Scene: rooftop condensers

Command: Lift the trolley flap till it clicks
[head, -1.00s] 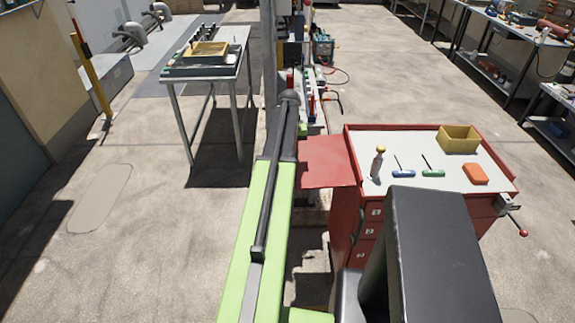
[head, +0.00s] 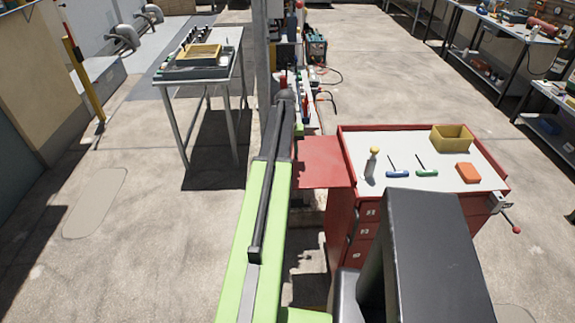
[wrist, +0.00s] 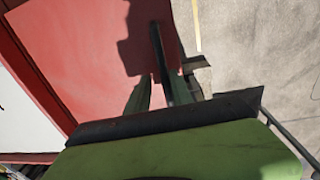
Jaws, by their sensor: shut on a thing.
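The red trolley (head: 342,215) stands right of my arm in the head view. Its red flap (head: 318,160) sticks out from its left side, looking about level with the top; whether it is latched cannot be told. In the wrist view the flap (wrist: 95,50) fills the upper left, with a dark shadow on it. My gripper (wrist: 165,88) is at the flap's outer edge in the wrist view, its fingers shut on it. In the head view my arm mostly hides the gripper.
A metal table (head: 205,75) stands back left. The floor at left is clear.

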